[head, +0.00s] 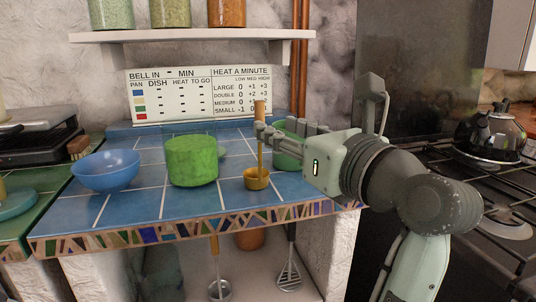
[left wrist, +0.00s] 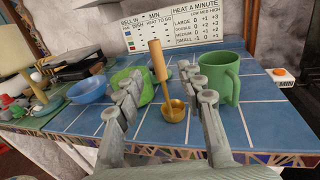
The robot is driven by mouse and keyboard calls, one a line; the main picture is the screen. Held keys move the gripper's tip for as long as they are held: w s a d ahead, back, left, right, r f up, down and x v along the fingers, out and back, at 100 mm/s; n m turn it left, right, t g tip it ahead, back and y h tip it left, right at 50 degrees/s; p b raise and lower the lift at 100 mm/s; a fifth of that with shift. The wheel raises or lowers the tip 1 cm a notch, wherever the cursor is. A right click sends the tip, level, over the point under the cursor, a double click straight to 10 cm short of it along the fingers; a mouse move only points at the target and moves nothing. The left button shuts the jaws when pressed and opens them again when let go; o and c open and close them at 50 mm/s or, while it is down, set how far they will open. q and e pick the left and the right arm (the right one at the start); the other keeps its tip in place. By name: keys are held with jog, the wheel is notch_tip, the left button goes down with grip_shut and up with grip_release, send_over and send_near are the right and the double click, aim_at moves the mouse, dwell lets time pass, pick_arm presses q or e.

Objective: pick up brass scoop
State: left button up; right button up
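The brass scoop (head: 257,179) stands upright on the blue tiled counter, its cup at the bottom and its wooden handle (head: 260,112) pointing up. It also shows in the left wrist view (left wrist: 173,111), where the handle leans slightly left. My left gripper (head: 268,132) is level with the handle in the head view. In the left wrist view the left gripper's fingers (left wrist: 160,92) are spread apart, with the scoop seen in the gap between them. Contact with the handle cannot be made out. My right gripper is not in view.
A green container (head: 191,162) and a blue bowl (head: 106,171) stand left of the scoop. A green mug (left wrist: 220,76) stands close on its right, partly behind my gripper in the head view. A sign (head: 200,95) leans at the back under a shelf (head: 190,36). A stove (head: 480,185) is at right.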

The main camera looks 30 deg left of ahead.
aim_at(262, 120)
pick_arm(q)
jog(key=p+x, duration=0.1)
jog(key=x, duration=0.5)
jog(key=shift+a+r, duration=0.15)
jog(key=shift+a, duration=0.1)
jog(key=shift+w+a, duration=0.1)
jog(key=shift+a, duration=0.1)
grip_shut()
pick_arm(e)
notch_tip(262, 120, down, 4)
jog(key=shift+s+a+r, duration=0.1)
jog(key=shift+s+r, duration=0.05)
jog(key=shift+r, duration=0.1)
